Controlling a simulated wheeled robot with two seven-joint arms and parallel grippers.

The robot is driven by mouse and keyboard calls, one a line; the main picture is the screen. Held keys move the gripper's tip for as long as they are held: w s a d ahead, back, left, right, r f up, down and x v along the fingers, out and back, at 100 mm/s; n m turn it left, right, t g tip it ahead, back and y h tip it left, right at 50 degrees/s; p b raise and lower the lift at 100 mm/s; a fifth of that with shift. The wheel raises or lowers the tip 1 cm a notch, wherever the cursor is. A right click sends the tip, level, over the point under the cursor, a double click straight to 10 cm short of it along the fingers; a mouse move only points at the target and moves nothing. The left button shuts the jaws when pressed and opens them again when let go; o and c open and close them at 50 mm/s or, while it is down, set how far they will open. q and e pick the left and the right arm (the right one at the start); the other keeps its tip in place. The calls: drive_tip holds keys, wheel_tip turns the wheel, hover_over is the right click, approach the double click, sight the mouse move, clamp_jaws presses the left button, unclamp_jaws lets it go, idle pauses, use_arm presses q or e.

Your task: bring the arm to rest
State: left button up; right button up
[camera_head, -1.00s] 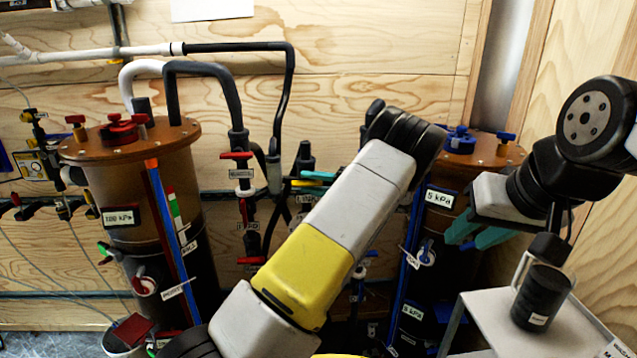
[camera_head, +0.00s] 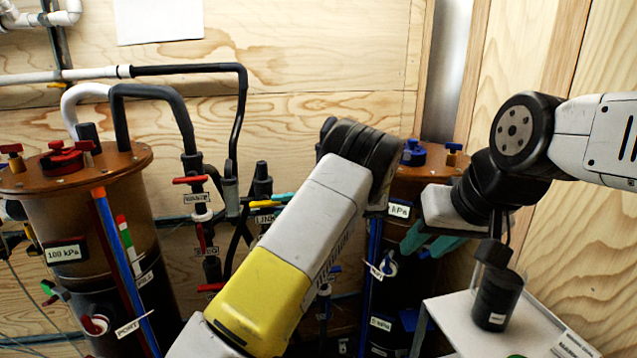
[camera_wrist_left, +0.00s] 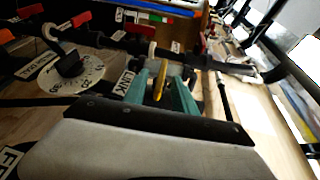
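My left arm reaches in from the bottom of the head view toward the pipes on the wall. Its gripper is mostly hidden behind the arm, with a bit of teal finger showing (camera_head: 283,197). In the left wrist view the two teal fingers (camera_wrist_left: 162,92) stand apart, with a yellow handle (camera_wrist_left: 160,80) seen between them; I cannot tell whether they touch it. A "LINK" label (camera_wrist_left: 124,82) is beside them. My right gripper (camera_head: 430,240) hangs at the right in front of the right filter housing (camera_head: 398,285), its teal fingers apart and nothing visible between them.
A large brown-topped filter housing (camera_head: 85,215) stands at the left with a "100 kPa" label. Dark pipes with red-handled valves (camera_head: 192,180) run between the housings. A black cup (camera_head: 497,298) stands on a white stand (camera_head: 455,310) at right. A plywood wall closes the back.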

use_arm(q)
drive_tip(key=s+a+r+g+h, duration=0.25)
drive_tip(key=s+a+h, duration=0.45)
drive_tip(key=s+h, duration=0.45)
drive_tip(key=s+d+r+t+h, duration=0.2)
drive_tip(key=s+r, duration=0.1)
drive_tip(key=s, duration=0.3)
drive_tip(key=s+d+r+t+h, duration=0.2)
drive_tip(key=s+t+h, duration=0.1)
drive_tip(key=s, duration=0.4)
drive_tip(key=s+d+r+t+h, duration=0.2)
drive_tip(key=s+r, duration=0.1)
drive_tip(key=s, duration=0.4)
drive_tip(key=shift+s+d+r+n, duration=0.25)
drive_tip(key=shift+r+n, duration=0.05)
